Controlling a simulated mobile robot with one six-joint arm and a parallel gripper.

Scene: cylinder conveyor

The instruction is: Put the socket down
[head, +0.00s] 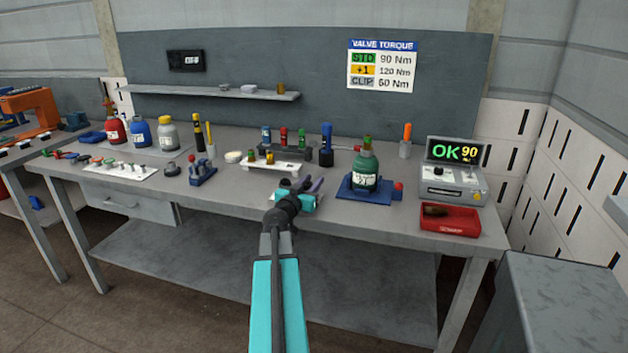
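My gripper (314,187) is over the front middle of the workbench, just in front of a white rack (270,166). Its dark body and purple fingers are small and partly hidden by my own wrist. I cannot tell whether it is shut or whether a socket is between the fingers.
A green bottle (364,168) stands on a blue fixture (350,190) right of my gripper. Farther right are a display reading "OK 90" (453,150) and a red tray (462,221) holding a dark item. Bare bench top (235,200) lies left of my gripper. A wall sign (382,66) lists torques.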

